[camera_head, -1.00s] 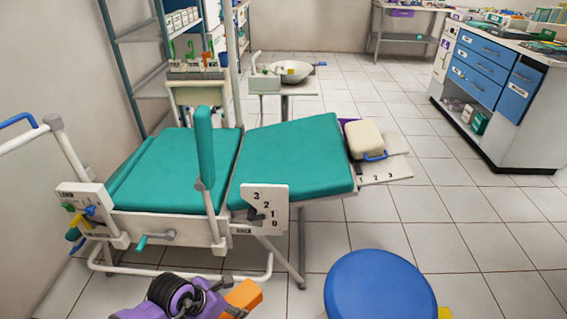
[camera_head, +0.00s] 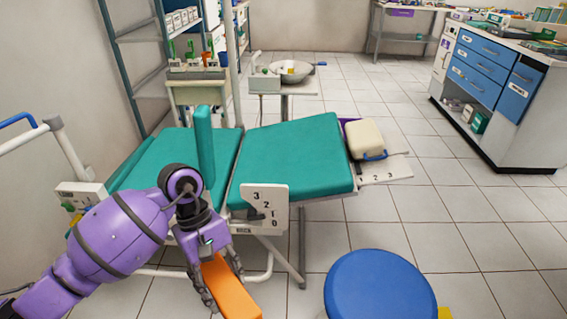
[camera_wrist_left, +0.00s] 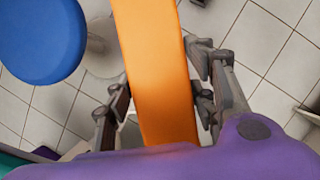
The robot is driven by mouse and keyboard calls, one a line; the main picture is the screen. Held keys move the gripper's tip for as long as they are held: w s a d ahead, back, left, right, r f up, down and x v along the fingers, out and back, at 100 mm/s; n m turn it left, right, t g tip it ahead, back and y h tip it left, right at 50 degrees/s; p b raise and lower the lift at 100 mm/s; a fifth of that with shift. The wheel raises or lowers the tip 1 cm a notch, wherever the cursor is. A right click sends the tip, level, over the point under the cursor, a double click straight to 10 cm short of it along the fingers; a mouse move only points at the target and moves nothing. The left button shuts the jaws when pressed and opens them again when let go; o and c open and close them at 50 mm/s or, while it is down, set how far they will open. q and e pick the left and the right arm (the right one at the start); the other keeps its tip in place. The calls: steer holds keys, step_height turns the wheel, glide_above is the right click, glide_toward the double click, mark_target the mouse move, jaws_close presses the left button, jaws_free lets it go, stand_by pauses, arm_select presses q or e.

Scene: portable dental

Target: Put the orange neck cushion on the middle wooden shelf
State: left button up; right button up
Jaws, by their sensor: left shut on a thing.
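The orange neck cushion (camera_head: 232,290) is a long orange block in the lower middle of the head view. My left gripper (camera_head: 222,279) is shut on it, one finger on each side, and holds it in front of the dental chair. The left wrist view shows the cushion (camera_wrist_left: 158,75) running up between the fingers of my left gripper (camera_wrist_left: 160,100). A grey-blue metal rack with shelves (camera_head: 150,32) stands at the back left; I cannot tell a middle wooden shelf in these views. My right gripper is not in view.
The teal dental chair (camera_head: 290,158) fills the middle, with a white number plate (camera_head: 262,205) at its near side. A blue round stool (camera_head: 380,290) is at the front right. A blue-drawer cabinet (camera_head: 480,75) stands at the right. Tiled floor is clear between chair and cabinet.

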arm_select(q)
steer(key=r+m, duration=0.1)
steer(key=r, duration=0.2)
steer(key=w+r+m+y, duration=0.1)
steer(key=r, duration=0.2)
steer(key=r+m, duration=0.2)
steer(key=r, duration=0.1)
steer(key=shift+w+a+g+y, duration=0.3)
steer(key=shift+w+a, duration=0.1)
steer(key=s+a+r+m+y, duration=0.1)
steer(key=s+a+r+m, duration=0.25)
steer(key=r, duration=0.35)
step_height(320, 180, up, 20)
steer(key=r+p, duration=0.1)
steer(key=p, duration=2.3)
glide_above(220, 273)
steer(key=s+a, duration=0.3)
steer(key=s, duration=0.8)
steer(key=shift+s+a+f, duration=0.1)
steer(key=shift+s+f, duration=0.15)
steer(key=shift+f, duration=0.1)
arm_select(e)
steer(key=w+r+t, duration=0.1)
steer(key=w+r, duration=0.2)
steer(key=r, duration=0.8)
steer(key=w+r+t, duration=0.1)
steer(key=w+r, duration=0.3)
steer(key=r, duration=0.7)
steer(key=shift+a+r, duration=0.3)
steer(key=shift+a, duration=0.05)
